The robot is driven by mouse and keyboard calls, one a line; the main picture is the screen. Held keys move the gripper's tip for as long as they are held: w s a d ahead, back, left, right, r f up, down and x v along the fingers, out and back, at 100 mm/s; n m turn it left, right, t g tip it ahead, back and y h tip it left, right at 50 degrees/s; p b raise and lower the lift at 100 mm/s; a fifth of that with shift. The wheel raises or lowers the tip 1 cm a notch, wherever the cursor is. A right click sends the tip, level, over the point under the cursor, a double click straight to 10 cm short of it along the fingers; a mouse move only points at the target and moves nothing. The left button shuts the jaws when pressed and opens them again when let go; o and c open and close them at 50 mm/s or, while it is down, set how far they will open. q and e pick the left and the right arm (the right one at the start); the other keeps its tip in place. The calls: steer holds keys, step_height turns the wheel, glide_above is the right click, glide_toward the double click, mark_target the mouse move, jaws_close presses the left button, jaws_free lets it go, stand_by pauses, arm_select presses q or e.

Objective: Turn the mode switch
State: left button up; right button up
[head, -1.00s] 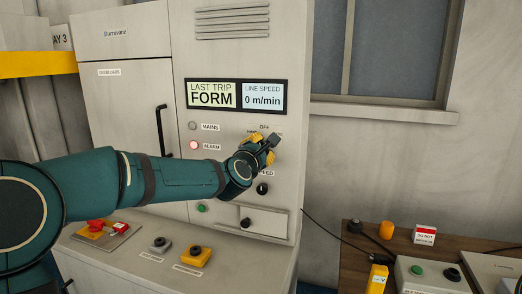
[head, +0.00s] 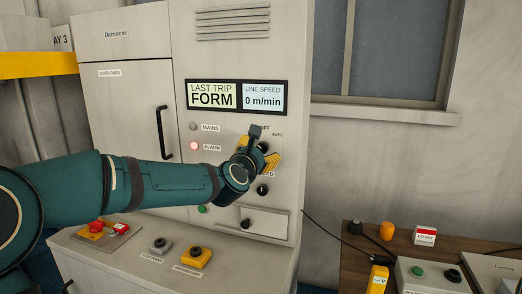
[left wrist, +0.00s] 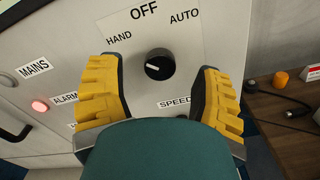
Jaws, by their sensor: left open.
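The mode switch (left wrist: 159,65) is a round black knob with a white mark, on the pale cabinet panel. In the left wrist view its mark lies on the left side, towards the HAND label (left wrist: 119,38). The OFF label (left wrist: 145,10) and AUTO label (left wrist: 184,17) stand above it. My left gripper (head: 264,148) is open in front of the panel, its yellow fingers on either side of the knob with gaps between. In the head view the gripper hides much of the switch. My right gripper is out of view.
The speed knob (head: 262,189) sits just below the gripper. The alarm lamp (head: 194,146) is lit red to the left. A red emergency button (head: 96,226) and other buttons are on the ledge below. A wooden bench (head: 350,262) stands at the right.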

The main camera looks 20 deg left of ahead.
arm_select(q)
steer(key=shift+s+a, duration=0.1)
steer(key=shift+s, duration=2)
steer(key=s, duration=1.2)
steer(key=shift+a, duration=0.2)
